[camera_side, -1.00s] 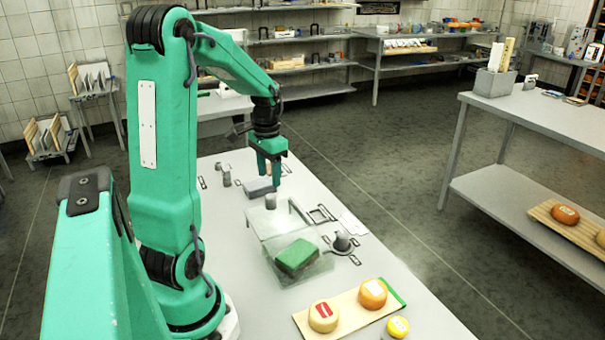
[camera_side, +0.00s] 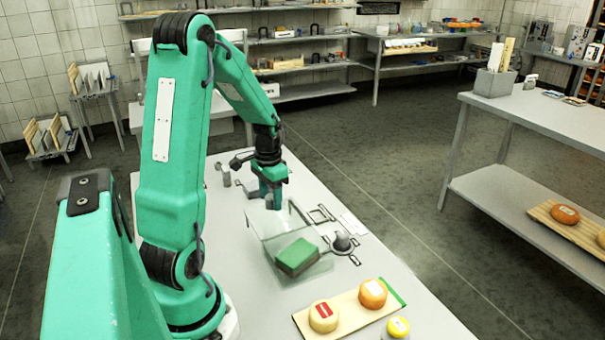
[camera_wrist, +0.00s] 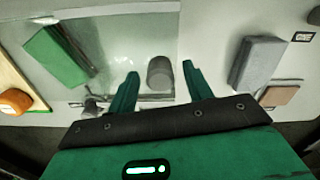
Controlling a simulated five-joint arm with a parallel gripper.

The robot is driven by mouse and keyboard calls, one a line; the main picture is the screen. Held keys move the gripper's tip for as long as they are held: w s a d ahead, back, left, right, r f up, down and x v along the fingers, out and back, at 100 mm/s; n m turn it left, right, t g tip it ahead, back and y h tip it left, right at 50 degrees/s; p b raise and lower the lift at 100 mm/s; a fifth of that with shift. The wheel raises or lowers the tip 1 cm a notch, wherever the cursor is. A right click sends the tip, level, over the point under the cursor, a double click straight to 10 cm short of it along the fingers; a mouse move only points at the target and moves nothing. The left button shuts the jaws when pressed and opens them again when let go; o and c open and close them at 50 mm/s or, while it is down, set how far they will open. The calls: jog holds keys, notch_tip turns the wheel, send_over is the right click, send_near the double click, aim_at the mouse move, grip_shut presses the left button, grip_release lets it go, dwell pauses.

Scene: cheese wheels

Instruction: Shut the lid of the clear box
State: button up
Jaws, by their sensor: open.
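The clear box (camera_side: 318,268) stands on the bench, with a green block (camera_side: 297,257) inside it. Its clear lid (camera_side: 280,240) is open, spread to the far side of the box; its exact tilt is hard to tell. A grey cylindrical knob (camera_wrist: 160,73) sits near the lid's outer edge. My gripper (camera_side: 270,203) is open and low at this edge. In the wrist view the fingers (camera_wrist: 160,76) stand apart with the knob between them, gaps showing on both sides. The green block shows at left in that view (camera_wrist: 60,52).
A grey block (camera_wrist: 256,62) lies just beyond the right finger. A grey post on a round base (camera_side: 342,243) stands right of the box. A board (camera_side: 345,318) with cheese wheels (camera_side: 323,316) lies in front. The bench's right edge is close by.

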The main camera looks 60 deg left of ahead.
aim_at(290, 222)
jog(key=shift+f, duration=0.2)
grip_shut()
jog(key=d, duration=1.2)
jog(key=shift+d, duration=0.2)
grip_release()
jog(key=shift+r, duration=0.15)
notch_tip(290, 222, up, 8)
jog(key=shift+f, duration=0.2)
dwell(0.5)
